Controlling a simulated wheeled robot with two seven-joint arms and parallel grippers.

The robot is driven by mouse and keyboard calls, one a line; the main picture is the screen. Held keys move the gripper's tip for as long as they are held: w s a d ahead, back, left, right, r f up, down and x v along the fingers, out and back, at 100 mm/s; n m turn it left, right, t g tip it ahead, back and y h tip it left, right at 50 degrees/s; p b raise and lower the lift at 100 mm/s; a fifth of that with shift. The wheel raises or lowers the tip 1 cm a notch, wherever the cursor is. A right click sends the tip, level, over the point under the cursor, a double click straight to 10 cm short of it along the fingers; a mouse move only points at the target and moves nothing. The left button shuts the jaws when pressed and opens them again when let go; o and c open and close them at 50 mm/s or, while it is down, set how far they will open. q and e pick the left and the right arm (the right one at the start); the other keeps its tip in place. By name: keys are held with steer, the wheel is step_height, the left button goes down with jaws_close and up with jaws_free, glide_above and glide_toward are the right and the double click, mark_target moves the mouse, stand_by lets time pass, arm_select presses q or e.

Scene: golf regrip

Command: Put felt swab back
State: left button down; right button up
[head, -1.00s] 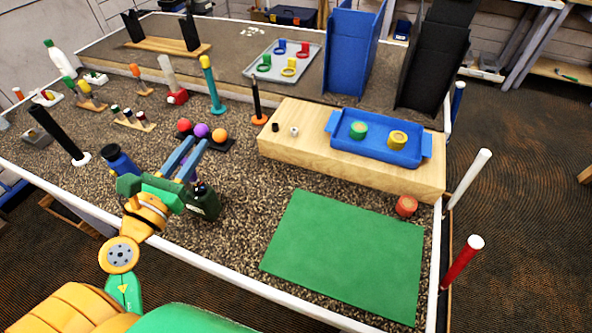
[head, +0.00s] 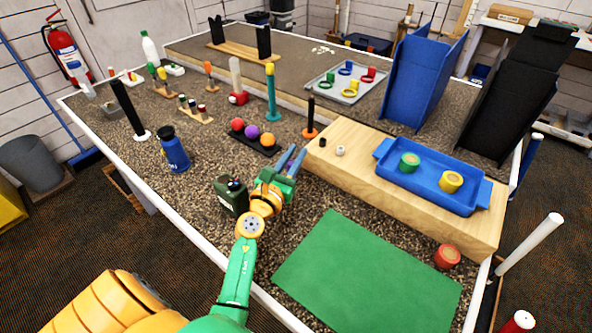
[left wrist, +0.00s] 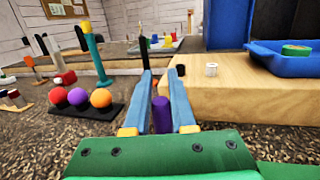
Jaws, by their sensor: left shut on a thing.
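My left gripper (head: 291,160) is low over the front of the bench, to the right of a dark green can. In the left wrist view its two blue fingers (left wrist: 160,76) are on either side of a short purple cylinder (left wrist: 161,114), and they are shut on it. The cylinder stands upright between them, its lower part hidden by the gripper body. I cannot tell whether it is the felt swab; no other thing is clearly the swab. My right gripper is not in view.
The dark green can (head: 231,196) stands close left of the gripper. A rack of balls (head: 253,139) and a black rod on an orange base (head: 310,118) are behind. A wooden block (head: 345,182) carries a blue tray (head: 482,195). The green mat (head: 365,275) is bare.

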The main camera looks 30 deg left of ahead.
arm_select(q)
step_height(320, 180, down, 4)
steer(key=b, duration=0.2)
steer(key=shift+w+r+b, duration=0.1)
steer(key=shift+b, duration=0.3)
steer(key=shift+r+p, duration=0.25)
steer(key=shift+p, duration=0.05)
steer(key=shift+f, duration=0.2)
steer(key=c, duration=0.8)
jaws_free()
steer(key=shift+o, duration=0.2)
steer(key=shift+r, duration=0.15)
